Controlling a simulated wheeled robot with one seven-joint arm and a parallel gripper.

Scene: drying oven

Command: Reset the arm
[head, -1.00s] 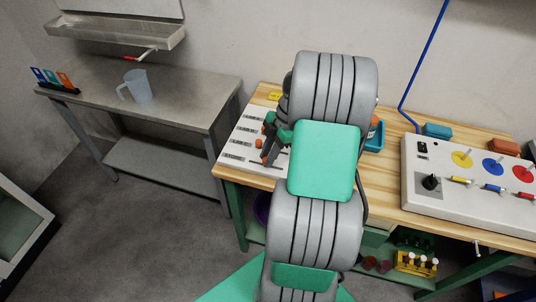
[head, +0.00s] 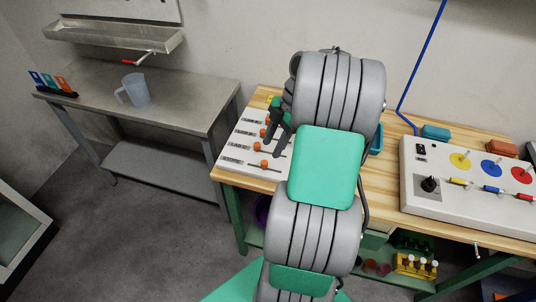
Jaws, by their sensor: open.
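My arm rises through the middle of the head view, with large grey joints and green covers. My gripper (head: 270,142) is dark grey and shows to the left of the upper arm joint. Its fingers are apart and point down over a white panel (head: 229,172) with orange slider knobs on the wooden bench. I see nothing held between the fingers. Part of the gripper's base is hidden behind the arm. I cannot tell whether a fingertip touches the panel.
A white control box (head: 440,205) with coloured knobs stands at the right of the wooden bench (head: 385,190). A blue bin (head: 377,138) is partly hidden behind my arm. A steel table (head: 185,108) with a clear jug (head: 136,89) stands at the left.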

